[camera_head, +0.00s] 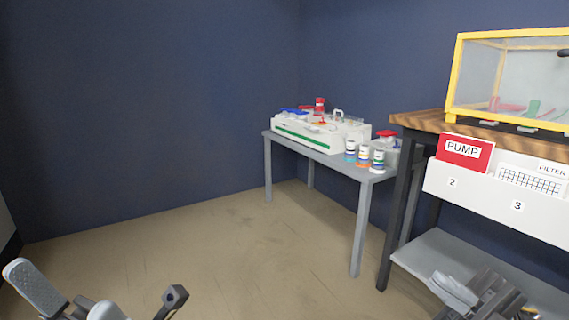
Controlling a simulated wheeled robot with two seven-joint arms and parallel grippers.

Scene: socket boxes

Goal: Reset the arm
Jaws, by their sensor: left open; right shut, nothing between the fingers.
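My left gripper (98,282) shows at the bottom left of the head view, low over the bare floor. Its two grey fingers are spread wide with nothing between them, and it is apart from the tables. My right gripper (482,294) shows at the bottom right, in front of the grey lower shelf of the wooden-topped bench. Its fingers are together and I see nothing held. The rest of both arms is cut off by the frame's lower edge.
A grey table (318,155) holds a white box (322,135) and several small jars. To its right, a wooden-topped bench (425,121) carries a yellow-framed clear case (455,75). A red PUMP box (464,152) and white numbered bins (480,190) front it. The left floor (200,235) is clear.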

